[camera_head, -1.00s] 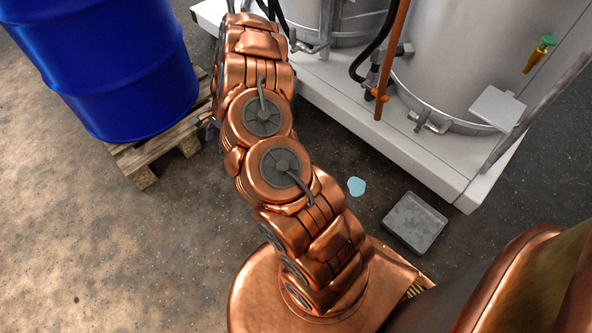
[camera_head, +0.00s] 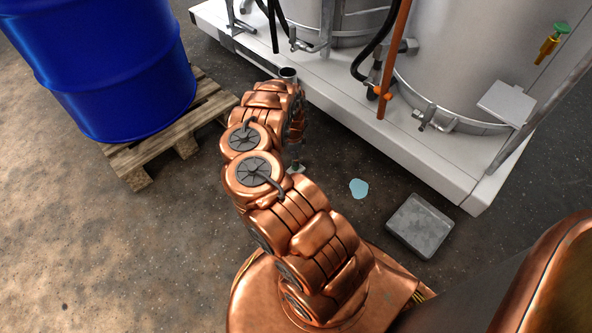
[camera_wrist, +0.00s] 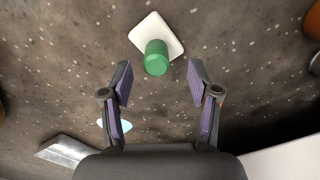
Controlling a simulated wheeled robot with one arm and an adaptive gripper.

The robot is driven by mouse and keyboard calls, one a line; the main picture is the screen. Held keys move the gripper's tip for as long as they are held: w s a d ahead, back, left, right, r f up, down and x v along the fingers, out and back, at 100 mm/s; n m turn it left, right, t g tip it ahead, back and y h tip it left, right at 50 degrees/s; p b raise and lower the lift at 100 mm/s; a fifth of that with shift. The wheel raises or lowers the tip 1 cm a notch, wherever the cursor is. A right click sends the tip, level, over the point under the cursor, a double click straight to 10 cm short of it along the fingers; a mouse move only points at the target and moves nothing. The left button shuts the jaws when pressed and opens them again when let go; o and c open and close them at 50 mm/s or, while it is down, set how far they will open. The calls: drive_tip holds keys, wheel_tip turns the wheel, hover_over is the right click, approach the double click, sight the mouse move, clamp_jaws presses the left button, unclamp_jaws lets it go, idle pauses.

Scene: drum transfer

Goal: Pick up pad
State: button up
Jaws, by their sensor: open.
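The pad is a white square plate with a green cylindrical grip standing on it. In the wrist view the pad (camera_wrist: 172,27) lies on the dark floor, just beyond my fingertips and roughly centred between them. In the head view my arm hides most of the gripper.
A blue drum (camera_head: 115,65) stands on a wooden pallet (camera_head: 160,150) at left. A white platform (camera_head: 425,160) with metal tanks is at right. A pale blue puddle (camera_head: 358,188) and a grey flat block (camera_head: 420,226) lie on the floor. Floor around the pad is clear.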

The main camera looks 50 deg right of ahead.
drive_tip(key=shift+s+f+b, duration=0.15)
drive_tip(key=shift+f+b, duration=0.8)
drive_tip(key=shift+f, duration=0.8)
drive_tip(key=shift+s+f+b, duration=0.1)
drive_tip(key=shift+f+b, duration=0.85)
drive_tip(key=shift+f, duration=0.8)
drive_tip(key=shift+r, duration=0.1)
clamp_jaws()
